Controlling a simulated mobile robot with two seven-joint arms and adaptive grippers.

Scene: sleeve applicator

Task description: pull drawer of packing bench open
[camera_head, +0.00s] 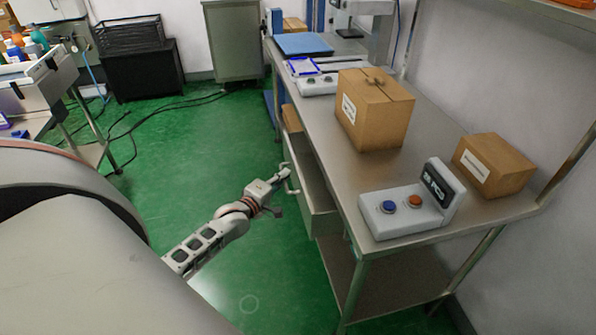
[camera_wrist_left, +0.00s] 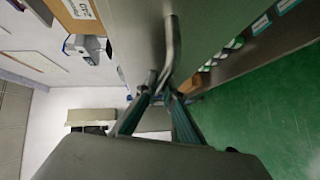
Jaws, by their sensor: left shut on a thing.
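The packing bench (camera_head: 345,176) is a long steel table along the right wall. Its drawer (camera_head: 313,190) under the left edge stands partly open, its front jutting out past the bench edge. My left gripper (camera_head: 287,174) is at the drawer's handle (camera_head: 291,184), on the floor side of the bench. In the left wrist view the left gripper (camera_wrist_left: 160,92) is shut on the metal bar handle (camera_wrist_left: 172,48). The inside of the drawer is mostly hidden from the head view. My right gripper is not in view.
A large carton (camera_head: 375,112), a smaller carton (camera_head: 493,164) and a button box (camera_head: 411,208) with blue and orange buttons stand on the bench. A lower shelf (camera_head: 395,285) lies beneath. The green floor (camera_head: 190,150) left of the bench is mostly clear, with cables farther back.

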